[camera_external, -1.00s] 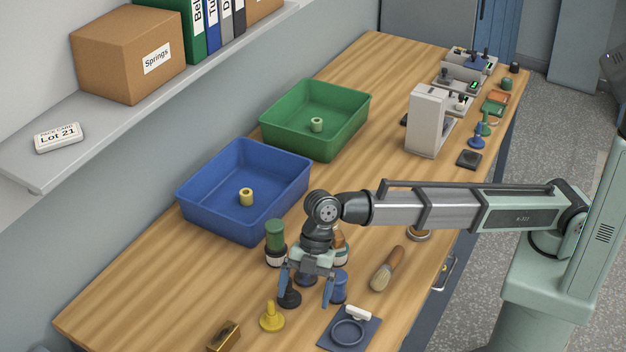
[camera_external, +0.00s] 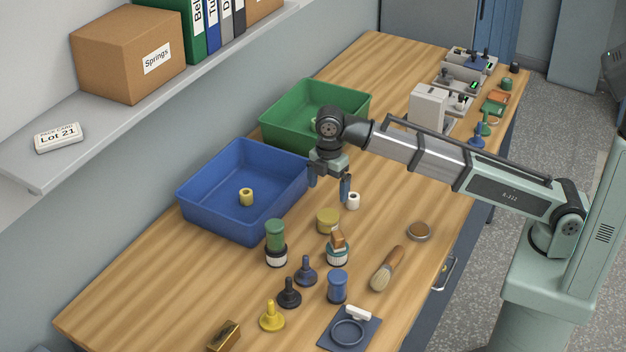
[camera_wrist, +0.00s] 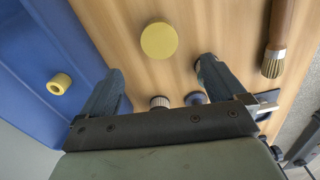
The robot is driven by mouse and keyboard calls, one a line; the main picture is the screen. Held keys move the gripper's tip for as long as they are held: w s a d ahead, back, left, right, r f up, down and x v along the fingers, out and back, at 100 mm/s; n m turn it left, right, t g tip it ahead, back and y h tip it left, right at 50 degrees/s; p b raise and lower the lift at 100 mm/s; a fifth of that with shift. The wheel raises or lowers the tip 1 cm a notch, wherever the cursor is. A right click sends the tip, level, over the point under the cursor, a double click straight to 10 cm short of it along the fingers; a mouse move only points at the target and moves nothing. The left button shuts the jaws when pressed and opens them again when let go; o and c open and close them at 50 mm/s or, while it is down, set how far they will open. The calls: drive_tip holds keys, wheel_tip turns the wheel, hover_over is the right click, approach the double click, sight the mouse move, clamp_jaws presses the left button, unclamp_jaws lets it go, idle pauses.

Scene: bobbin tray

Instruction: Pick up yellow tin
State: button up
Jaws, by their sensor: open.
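The yellow tin (camera_external: 328,220) is a low round tin standing on the wooden bench, to the right of the blue tray. In the wrist view its flat round yellow top (camera_wrist: 159,41) lies beyond the gap between my fingers, clear of both. My gripper (camera_external: 329,190) is open and empty, pointing down above the bench near the tin. Its two blue-grey fingers also show in the wrist view (camera_wrist: 160,85). Nothing hides the tin's top there.
The blue tray (camera_external: 196,215) holds a yellow bobbin (camera_external: 246,197). The green tray (camera_external: 282,137) is behind my gripper. A white bobbin (camera_external: 353,200) stands near my right finger.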

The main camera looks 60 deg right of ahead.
sight(328, 215)
wheel_tip(328, 215, down, 7)
drive_tip(key=shift+r, duration=0.1)
drive_tip(key=shift+d+f, duration=0.15)
drive_tip(key=shift+f, duration=2.55)
drive_tip(key=c, duration=1.2)
